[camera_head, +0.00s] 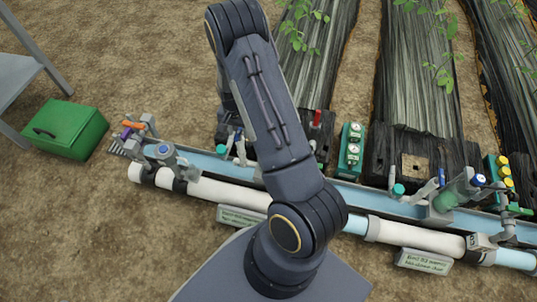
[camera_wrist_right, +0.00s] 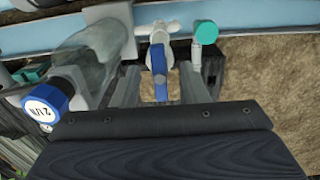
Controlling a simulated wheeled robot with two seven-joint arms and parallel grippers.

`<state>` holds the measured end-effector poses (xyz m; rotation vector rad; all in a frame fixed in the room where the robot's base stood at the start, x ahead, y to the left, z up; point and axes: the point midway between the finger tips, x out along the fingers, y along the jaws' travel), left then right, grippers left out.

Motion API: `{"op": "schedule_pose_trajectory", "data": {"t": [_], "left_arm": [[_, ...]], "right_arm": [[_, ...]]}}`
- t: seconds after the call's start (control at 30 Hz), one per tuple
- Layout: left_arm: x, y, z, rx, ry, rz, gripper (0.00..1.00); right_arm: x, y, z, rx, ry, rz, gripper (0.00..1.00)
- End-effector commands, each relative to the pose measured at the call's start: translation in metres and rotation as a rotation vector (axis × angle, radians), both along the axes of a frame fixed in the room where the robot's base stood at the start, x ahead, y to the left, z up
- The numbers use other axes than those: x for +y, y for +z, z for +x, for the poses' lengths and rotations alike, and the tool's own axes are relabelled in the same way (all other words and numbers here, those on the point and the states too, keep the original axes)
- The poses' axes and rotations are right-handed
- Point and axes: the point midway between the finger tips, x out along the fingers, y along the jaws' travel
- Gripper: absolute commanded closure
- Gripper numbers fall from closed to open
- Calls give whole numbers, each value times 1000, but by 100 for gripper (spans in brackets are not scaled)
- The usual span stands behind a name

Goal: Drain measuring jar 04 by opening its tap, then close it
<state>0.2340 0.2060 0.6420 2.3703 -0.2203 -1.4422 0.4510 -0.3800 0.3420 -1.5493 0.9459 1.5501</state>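In the right wrist view, a tap with a blue lever (camera_wrist_right: 158,62) on a pale fitting shows between the two pale fingers of my right gripper (camera_wrist_right: 158,90). The fingers are apart, with a gap on each side of the lever. A clear measuring jar (camera_wrist_right: 92,55) with a blue lettered cap (camera_wrist_right: 40,104) lies left of the tap. I cannot read its number. In the head view my right gripper (camera_head: 232,136) is low over the pipe rack, partly hidden behind my arm, which also covers the jar there. My left gripper is not in view.
A teal knob (camera_wrist_right: 206,32) stands right of the tap in the wrist view. The head view shows white pipes (camera_head: 215,192), a green gauge block (camera_head: 351,146), another jar (camera_head: 455,192) at right, and a green box (camera_head: 66,128) at left.

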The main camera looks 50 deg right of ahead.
Motion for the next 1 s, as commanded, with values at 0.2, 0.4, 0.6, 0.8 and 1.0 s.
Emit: {"op": "schedule_pose_trajectory", "data": {"t": [0.2, 0.4, 0.6, 0.8, 1.0], "left_arm": [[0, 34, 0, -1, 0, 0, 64], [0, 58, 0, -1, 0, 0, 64], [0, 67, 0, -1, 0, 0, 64], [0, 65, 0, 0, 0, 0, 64], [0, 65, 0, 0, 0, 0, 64]], "right_arm": [[0, 41, 0, -1, 0, 0, 60], [0, 71, 0, -1, 1, 0, 60], [0, 84, 0, 0, 1, 0, 60], [0, 82, 0, 0, 1, 0, 60], [0, 82, 0, 0, 0, 0, 60]]}}
